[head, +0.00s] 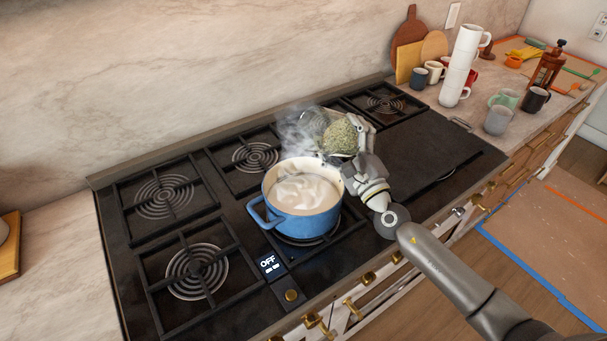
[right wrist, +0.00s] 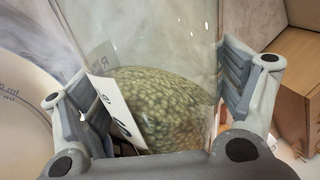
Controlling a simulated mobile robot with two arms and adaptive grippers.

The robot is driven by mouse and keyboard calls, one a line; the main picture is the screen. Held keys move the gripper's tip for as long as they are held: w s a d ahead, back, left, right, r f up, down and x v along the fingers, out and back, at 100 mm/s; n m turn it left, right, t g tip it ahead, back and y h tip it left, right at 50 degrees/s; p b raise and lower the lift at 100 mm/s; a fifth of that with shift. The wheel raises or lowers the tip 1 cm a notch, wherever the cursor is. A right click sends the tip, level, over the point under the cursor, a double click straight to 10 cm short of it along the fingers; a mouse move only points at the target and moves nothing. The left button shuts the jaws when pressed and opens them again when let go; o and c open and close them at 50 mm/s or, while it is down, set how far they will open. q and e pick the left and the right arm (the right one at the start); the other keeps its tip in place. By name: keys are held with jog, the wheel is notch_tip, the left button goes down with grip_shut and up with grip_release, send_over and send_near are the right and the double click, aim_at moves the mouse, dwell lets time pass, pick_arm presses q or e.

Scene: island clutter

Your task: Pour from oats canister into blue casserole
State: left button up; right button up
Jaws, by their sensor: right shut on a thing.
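The blue casserole (head: 290,222) stands on a front burner of the black stove. Its contents look white and creamy, and pale steam rises around it. My right gripper (head: 352,140) is shut on the clear oats canister (head: 316,122), behind and right of the casserole's rim. The canister is tilted, with its clear end toward the left and the greenish-beige grains (head: 342,138) toward the gripper. In the right wrist view the canister (right wrist: 150,40) sits between both fingers, with a white label partly visible. The casserole's pale inside (right wrist: 22,125) shows at the left edge. My left gripper is out of view.
Other burners (head: 163,197) are empty. Stacked white mugs (head: 460,65), several loose cups, cutting boards (head: 408,45) and a brown bottle (head: 546,68) stand on the right counter. A wooden board (head: 9,250) lies at the far left. A display (head: 268,263) reads OFF.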

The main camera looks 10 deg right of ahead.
jog(key=shift+f+n+b, duration=0.35)
jog(key=shift+n+b, duration=0.35)
jog(key=shift+b, duration=0.15)
jog(key=shift+y, duration=0.4)
jog(key=shift+r+n, duration=0.1)
jog(key=shift+n, duration=0.2)
jog(key=shift+f+n+b, duration=0.35)
jog(key=shift+n+b, duration=0.15)
jog(key=shift+b, duration=0.35)
jog(key=shift+a+f+n+y+b, duration=0.1)
jog(key=shift+n+y+b, duration=0.3)
jog(key=shift+n+b, duration=0.1)
